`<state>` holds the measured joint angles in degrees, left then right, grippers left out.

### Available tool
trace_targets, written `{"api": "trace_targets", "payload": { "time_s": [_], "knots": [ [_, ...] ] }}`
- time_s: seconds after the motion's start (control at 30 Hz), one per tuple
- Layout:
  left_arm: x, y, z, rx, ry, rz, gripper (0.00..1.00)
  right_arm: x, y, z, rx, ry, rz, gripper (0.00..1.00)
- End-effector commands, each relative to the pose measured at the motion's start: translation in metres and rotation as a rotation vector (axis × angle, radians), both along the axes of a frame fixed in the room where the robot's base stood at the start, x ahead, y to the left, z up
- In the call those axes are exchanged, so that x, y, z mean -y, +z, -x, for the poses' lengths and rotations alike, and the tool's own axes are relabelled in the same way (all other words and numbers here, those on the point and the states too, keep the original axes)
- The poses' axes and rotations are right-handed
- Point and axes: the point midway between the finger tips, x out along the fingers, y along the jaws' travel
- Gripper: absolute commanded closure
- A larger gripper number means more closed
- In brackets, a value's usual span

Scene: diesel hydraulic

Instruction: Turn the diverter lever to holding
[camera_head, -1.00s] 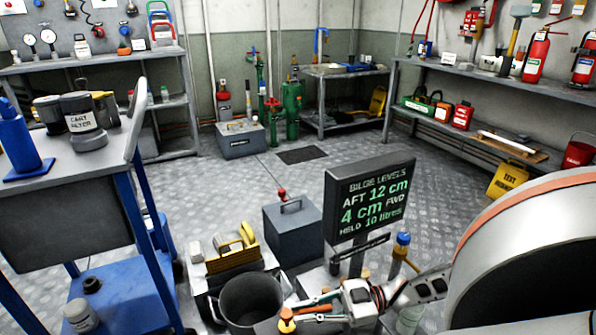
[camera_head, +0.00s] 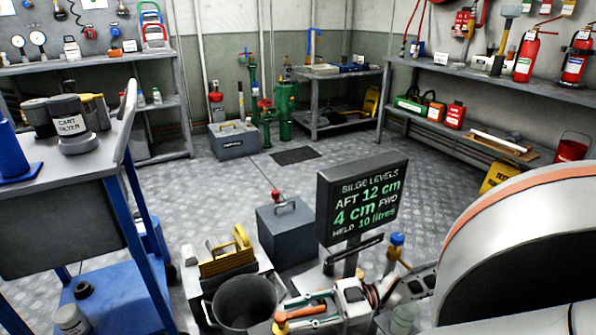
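My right gripper (camera_head: 316,305) is at the bottom centre, low in front of the bilge levels sign; its arm comes in from the right. Its fingers are small and overlap coloured handles, so its opening and any contact are unclear. I cannot tell for sure that this is the diverter lever, and no holding mark is readable. The bilge levels sign (camera_head: 362,200) reads AFT 12 cm, 4 cm FWD, HELD 10 litres. My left gripper is not in view.
A dark bucket (camera_head: 245,303) stands left of my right gripper. A grey box with a red knob (camera_head: 285,232) stands behind it. A blue cart (camera_head: 115,295) is at the left. The floor behind is mostly open.

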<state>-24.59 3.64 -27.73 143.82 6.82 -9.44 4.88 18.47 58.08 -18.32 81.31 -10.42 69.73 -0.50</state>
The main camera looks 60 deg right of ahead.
Motion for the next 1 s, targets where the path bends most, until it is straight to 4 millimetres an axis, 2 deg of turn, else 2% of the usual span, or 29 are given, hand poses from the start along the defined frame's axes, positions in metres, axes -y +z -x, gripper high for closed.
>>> {"api": "trace_targets", "payload": {
  "time_s": [0.27,0.5,0.7,1.0],
  "knots": [
    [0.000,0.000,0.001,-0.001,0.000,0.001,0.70,0.006,0.000,0.007,-0.002,0.001,-0.002,0.70],
    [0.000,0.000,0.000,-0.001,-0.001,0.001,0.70,0.032,-0.001,0.035,-0.004,0.000,0.001,0.70],
    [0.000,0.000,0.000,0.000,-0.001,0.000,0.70,0.048,0.000,0.051,-0.001,0.000,0.000,0.70],
    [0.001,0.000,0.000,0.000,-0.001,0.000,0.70,0.052,0.001,0.055,0.000,0.000,0.000,0.70]
  ]
}}
